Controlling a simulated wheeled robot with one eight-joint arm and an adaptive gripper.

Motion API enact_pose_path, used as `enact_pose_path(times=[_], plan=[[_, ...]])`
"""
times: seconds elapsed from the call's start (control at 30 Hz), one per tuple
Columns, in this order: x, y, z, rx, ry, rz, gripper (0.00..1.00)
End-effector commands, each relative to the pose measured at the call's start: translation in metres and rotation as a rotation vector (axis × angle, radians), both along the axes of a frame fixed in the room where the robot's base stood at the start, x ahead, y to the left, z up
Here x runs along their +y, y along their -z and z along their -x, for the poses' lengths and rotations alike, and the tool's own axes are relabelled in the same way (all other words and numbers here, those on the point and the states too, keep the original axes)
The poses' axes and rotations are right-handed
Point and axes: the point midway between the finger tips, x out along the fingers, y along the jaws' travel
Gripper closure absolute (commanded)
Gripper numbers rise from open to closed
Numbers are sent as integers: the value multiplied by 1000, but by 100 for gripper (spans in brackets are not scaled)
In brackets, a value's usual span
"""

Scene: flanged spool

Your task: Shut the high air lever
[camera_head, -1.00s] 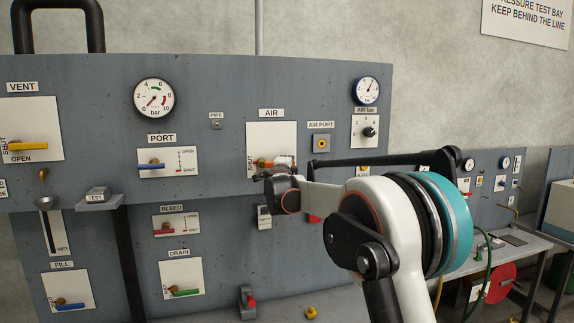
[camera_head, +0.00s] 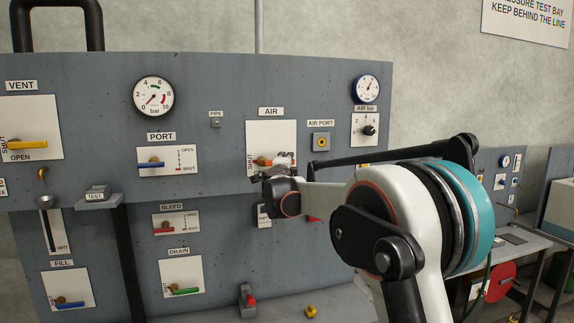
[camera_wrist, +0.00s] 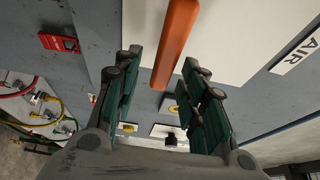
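The AIR lever has an orange handle (camera_head: 263,161) on a white plate (camera_head: 270,133) under the AIR label. In the head view its handle lies roughly level, and its right part is hidden by my gripper (camera_head: 284,162). SHUT is written up the plate's left edge. In the wrist view the orange handle (camera_wrist: 177,38) runs from the top edge down between the finger pads of my gripper (camera_wrist: 162,62). The fingers are apart, with visible gaps on both sides of the handle. I see no clear contact.
The AIR PORT fitting (camera_head: 321,142) and the AIR bar knob (camera_head: 368,130) are right of the plate. The PORT lever (camera_head: 151,164) is to the left, with BLEED (camera_head: 165,229) and DRAIN (camera_head: 185,291) levers below. A small red part (camera_wrist: 60,42) shows in the wrist view.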

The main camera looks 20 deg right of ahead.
Motion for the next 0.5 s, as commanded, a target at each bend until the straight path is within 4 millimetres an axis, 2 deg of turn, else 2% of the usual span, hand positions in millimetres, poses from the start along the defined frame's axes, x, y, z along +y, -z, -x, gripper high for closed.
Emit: enact_pose_path(times=[0.3, 0.5], plan=[[24, 0, 57, 0, -1, -1, 62], [34, 0, 79, 0, -1, -1, 62]])
